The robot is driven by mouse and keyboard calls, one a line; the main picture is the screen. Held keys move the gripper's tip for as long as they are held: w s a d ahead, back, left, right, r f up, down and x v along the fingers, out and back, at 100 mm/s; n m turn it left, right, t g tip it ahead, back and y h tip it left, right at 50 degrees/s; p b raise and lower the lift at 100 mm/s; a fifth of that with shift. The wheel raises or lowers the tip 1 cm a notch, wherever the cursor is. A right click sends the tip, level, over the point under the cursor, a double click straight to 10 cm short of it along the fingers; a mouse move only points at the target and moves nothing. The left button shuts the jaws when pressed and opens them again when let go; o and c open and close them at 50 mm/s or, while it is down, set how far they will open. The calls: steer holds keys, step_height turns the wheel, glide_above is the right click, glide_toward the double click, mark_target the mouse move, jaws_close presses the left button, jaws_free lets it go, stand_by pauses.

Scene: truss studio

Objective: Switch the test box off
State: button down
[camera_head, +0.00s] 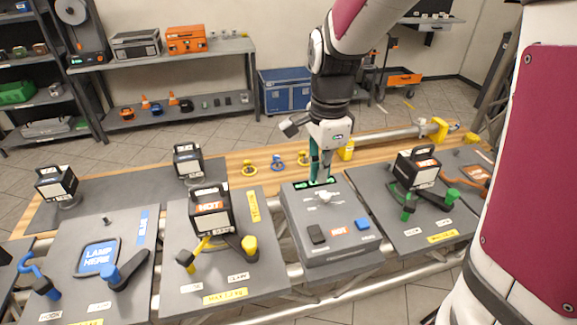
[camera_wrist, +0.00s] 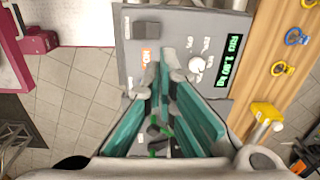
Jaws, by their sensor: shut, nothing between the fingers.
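The test box (camera_head: 300,215) is a grey sloped box on the bench, with a lit green display (camera_head: 300,185) at its back edge. A pale knob (camera_head: 323,197) sits in the middle, with a black block (camera_head: 316,234), an orange label and a blue block (camera_head: 361,223) at the front. My gripper (camera_head: 319,178), with teal fingers, is shut and empty over the back of the box. In the wrist view, the knob (camera_wrist: 197,65) and display (camera_wrist: 233,62) lie right of my fingertips (camera_wrist: 169,62). The black block (camera_wrist: 147,29) is above left. I cannot tell whether the tips touch the box.
Boards with black lamps (camera_head: 211,212) and clamps stand left of the box; another lamp (camera_head: 417,168) stands right. Yellow and blue rings (camera_head: 277,164) and a yellow block (camera_head: 346,152) lie on the wooden strip behind. Shelves and a blue crate (camera_head: 283,92) are farther back.

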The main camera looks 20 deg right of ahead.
mark_target(316, 234)
steer(key=shift+w+f+m, duration=0.2)
steer(key=shift+f+m, duration=0.1)
step_height(316, 234, down, 14)
steer(key=shift+b, duration=0.5)
stand_by(0.3)
steer(key=shift+w+f+g, duration=0.2)
steer(key=shift+f+g, duration=0.25)
steer(key=shift+g, duration=0.05)
steer(key=shift+r, duration=0.2)
